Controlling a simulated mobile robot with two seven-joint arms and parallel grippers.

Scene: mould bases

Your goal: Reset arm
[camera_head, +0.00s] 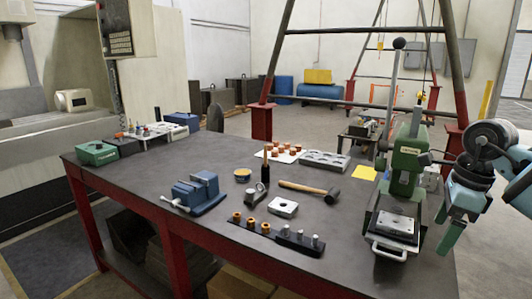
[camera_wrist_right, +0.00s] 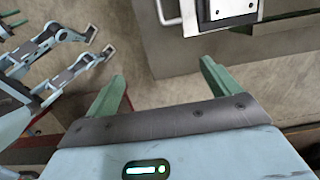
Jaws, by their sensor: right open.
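My right gripper (camera_head: 445,230) is beside the right edge of the workbench (camera_head: 130,170), just right of the green arbor press (camera_head: 408,155). Its two green fingers are spread with nothing between them, as the right wrist view (camera_wrist_right: 163,75) also shows. A pale metal mould plate (camera_head: 396,224) lies on the press base, and the plate's edge shows at the top of the right wrist view (camera_wrist_right: 228,8). My left gripper does not show in the head view.
The bench holds a blue vise (camera_head: 196,192), a mallet (camera_head: 312,189), a square block with a hole (camera_head: 283,207), a grey holed plate (camera_head: 325,160) and a dark strip with copper bushings and silver pins (camera_head: 275,236). Concrete floor is clear right of the bench.

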